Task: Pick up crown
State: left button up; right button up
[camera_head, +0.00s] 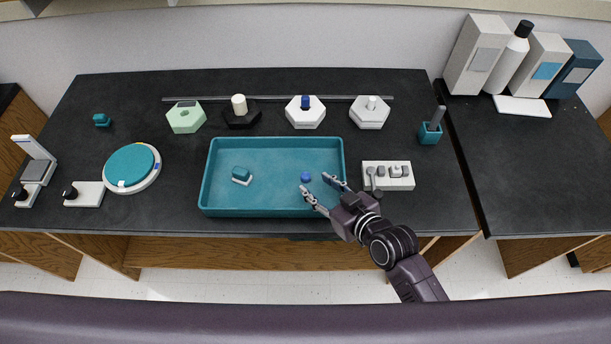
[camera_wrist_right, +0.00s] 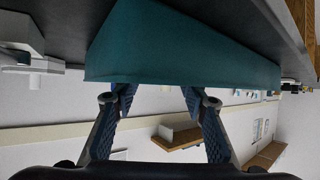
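A small blue cylinder (camera_head: 305,177), possibly the crown, sits in the right part of the teal tray (camera_head: 272,150). It is too small in the head view to tell its exact shape. My right gripper (camera_head: 317,187) reaches in from the lower right over the tray's right end, its fingers apart and empty, just to the right of and below the blue piece. In the right wrist view the gripper (camera_wrist_right: 157,95) is open, with a teal wall (camera_wrist_right: 180,50) beyond its fingertips and no blue piece visible. My left gripper is not in view.
A teal and white block (camera_head: 241,175) lies in the tray's left part. A white holder (camera_head: 388,178) with several pegs stands right of the tray, close to my gripper. Several hexagonal stands (camera_head: 305,115) line the back. A round teal-topped device (camera_head: 130,166) stands at left.

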aim_at(306, 176)
jog(key=shift+p+x, duration=0.55)
jog(key=shift+x, duration=2)
jog(key=shift+w+r, duration=0.1)
jog(key=shift+r, duration=0.05)
jog(key=c, duration=1)
